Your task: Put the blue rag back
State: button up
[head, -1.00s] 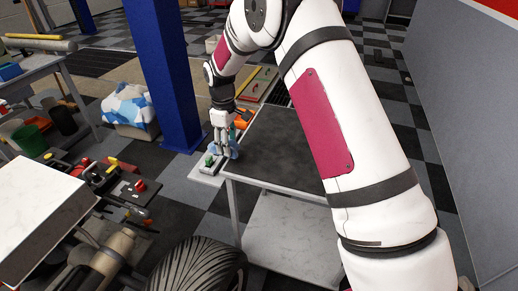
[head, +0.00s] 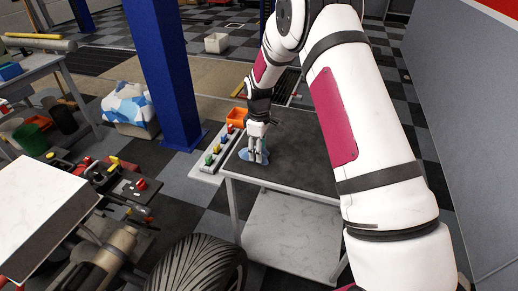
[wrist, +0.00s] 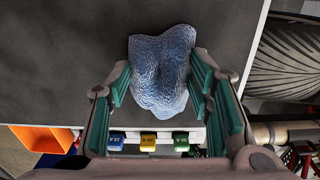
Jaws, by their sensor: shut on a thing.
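The blue rag (wrist: 163,72) is a crumpled, textured cloth between my gripper's two green-padded fingers in the wrist view. My gripper (wrist: 163,85) is shut on it. In the head view my gripper (head: 257,152) points down over the near left corner of the dark-topped table (head: 300,148), with the rag (head: 248,157) showing low at its fingertips. The rag is at or just above the dark surface; I cannot tell whether it touches.
A pale strip with blue, yellow and green items (wrist: 148,141) runs along the table's left edge. An orange bin (head: 236,117) stands beyond it. A blue post (head: 165,75) rises to the left. A tyre (head: 200,268) is in front. Most of the dark top is clear.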

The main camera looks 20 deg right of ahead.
jog(key=o, duration=1.2)
notch_tip(320, 180, up, 12)
jog(key=shift+s+a+r, duration=0.1)
jog(key=s+r+m+t, duration=0.2)
jog(key=s+r+m, duration=0.3)
jog(key=s+r, duration=1.3)
jog(key=s+m, duration=0.2)
jog(key=s, duration=0.5)
jog(key=s+f+m, duration=0.1)
jog(key=s, duration=0.7)
jog(key=s+m+t, duration=0.1)
jog(key=s+m, duration=0.1)
jog(key=s, duration=0.5)
jog(key=shift+s+a+f+m, duration=0.15)
jog(key=shift+a+m, duration=0.1)
jog(key=shift+m, duration=0.05)
